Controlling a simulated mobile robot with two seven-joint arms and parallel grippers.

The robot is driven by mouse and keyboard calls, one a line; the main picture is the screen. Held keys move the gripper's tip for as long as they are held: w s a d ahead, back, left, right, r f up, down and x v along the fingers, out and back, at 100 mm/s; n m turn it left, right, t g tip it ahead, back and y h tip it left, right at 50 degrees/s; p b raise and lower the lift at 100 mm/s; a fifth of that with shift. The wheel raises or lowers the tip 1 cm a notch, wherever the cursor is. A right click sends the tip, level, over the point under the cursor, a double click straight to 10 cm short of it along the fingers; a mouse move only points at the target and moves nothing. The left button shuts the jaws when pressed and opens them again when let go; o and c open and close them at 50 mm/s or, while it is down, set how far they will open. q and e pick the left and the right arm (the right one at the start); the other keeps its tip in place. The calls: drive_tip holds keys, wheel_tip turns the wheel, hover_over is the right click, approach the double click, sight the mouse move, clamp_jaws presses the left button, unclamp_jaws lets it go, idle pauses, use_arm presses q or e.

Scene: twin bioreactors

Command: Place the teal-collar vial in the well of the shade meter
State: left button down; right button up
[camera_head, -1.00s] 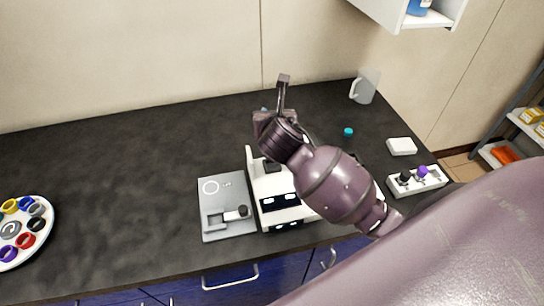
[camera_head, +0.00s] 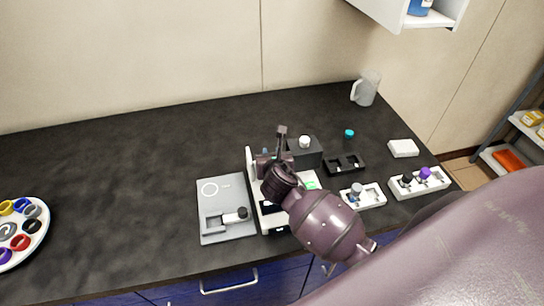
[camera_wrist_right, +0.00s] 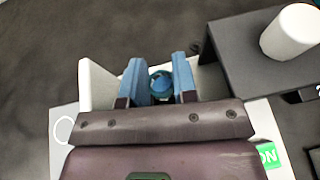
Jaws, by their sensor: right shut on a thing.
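My right gripper (camera_wrist_right: 158,80) has its blue fingers closed on a vial (camera_wrist_right: 160,82) whose round blue-teal top shows between them. In the head view my right gripper (camera_head: 265,154) is over the back of a white device (camera_head: 252,165), inside its upright left wall. A green ON display (camera_wrist_right: 268,154) shows on the device's right side; I take it to be the shade meter. Its well is hidden under my gripper and hand, so I cannot tell whether the vial is in it. My left gripper is not in view.
A dark block (camera_head: 305,153) with a white knob stands close right of my gripper. A grey plate (camera_head: 223,184) lies left of the device. Black (camera_head: 344,170) and white (camera_head: 374,195) racks, a teal cap (camera_head: 349,133) and a jug (camera_head: 366,88) are right. The left middle is clear.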

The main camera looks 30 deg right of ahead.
drive_tip(key=shift+f, duration=0.3)
drive_tip(key=o, duration=0.9)
drive_tip(key=shift+r, duration=0.15)
drive_tip(key=v, duration=1.2)
drive_tip(key=shift+p, duration=0.35)
